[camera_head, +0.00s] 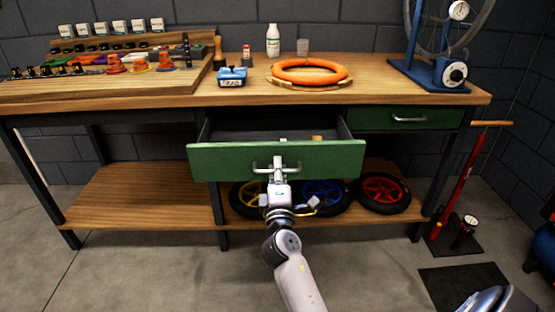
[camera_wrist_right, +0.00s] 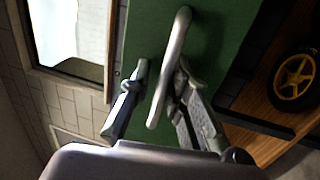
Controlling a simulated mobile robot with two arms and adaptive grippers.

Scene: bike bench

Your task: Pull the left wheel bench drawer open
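The left wheel bench drawer (camera_head: 225,162) has a green front and stands pulled out from the bench, with its inside and a few small items showing. Its metal handle (camera_head: 262,168) is at the middle of the front. My right gripper (camera_head: 278,172) is at this handle. In the right wrist view the handle (camera_wrist_right: 170,65) runs between the two fingers of my right gripper (camera_wrist_right: 162,80). The fingers stand apart, with a visible gap beside the bar, so the gripper looks open around it. My left gripper is not in view.
The right drawer (camera_head: 375,118) is shut. Wheels with yellow, blue and red (camera_head: 383,190) rims lie on the lower shelf (camera_head: 130,195). An orange ring (camera_head: 310,66), bottles and a blue wheel stand (camera_head: 430,75) are on the bench top. A red pump (camera_head: 462,185) stands at right.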

